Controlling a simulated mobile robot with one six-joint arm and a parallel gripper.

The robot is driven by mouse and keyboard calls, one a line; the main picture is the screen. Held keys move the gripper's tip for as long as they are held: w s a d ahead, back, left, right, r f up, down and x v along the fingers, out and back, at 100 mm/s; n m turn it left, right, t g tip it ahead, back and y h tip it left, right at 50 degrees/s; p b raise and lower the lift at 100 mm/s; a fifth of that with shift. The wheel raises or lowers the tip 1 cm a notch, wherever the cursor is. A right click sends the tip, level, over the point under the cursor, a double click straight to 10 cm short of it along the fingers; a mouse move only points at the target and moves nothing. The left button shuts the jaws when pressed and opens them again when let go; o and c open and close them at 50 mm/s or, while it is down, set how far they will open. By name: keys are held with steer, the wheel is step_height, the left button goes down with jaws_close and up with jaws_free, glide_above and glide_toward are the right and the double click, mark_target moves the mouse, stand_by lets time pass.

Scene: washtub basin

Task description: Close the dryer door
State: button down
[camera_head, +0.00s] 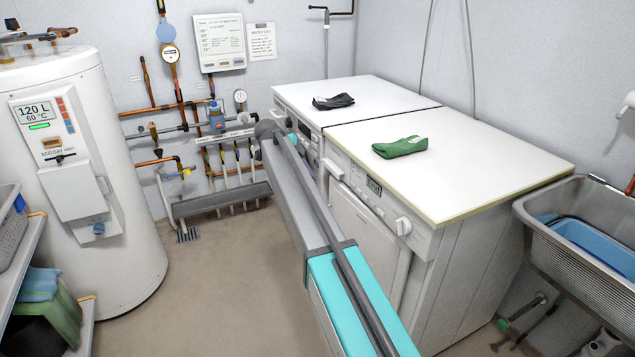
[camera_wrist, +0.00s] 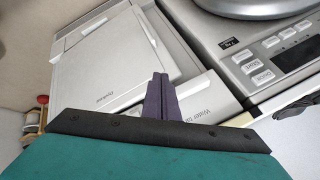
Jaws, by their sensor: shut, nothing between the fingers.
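In the wrist view the dryer door (camera_wrist: 110,68) is a flat panel with small dark lettering, seen upside down. Its edges stand out from the front around it, but I cannot tell how far it is open. My gripper (camera_wrist: 160,98) is shut and empty, its dark purple fingers overlapping the door's edge in the picture. Contact is unclear. The fingertips are hidden in the head view.
The washer (camera_head: 306,135) stands beyond the dryer; its round door ring (camera_wrist: 262,8) shows in the wrist view. A steel sink (camera_head: 560,245) stands right. Open floor (camera_head: 220,285) lies left of my arm.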

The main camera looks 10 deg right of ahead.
steer(key=shift+w+a+r, duration=0.2)
steer(key=shift+a+r, duration=0.5)
steer(key=shift+r, duration=0.25)
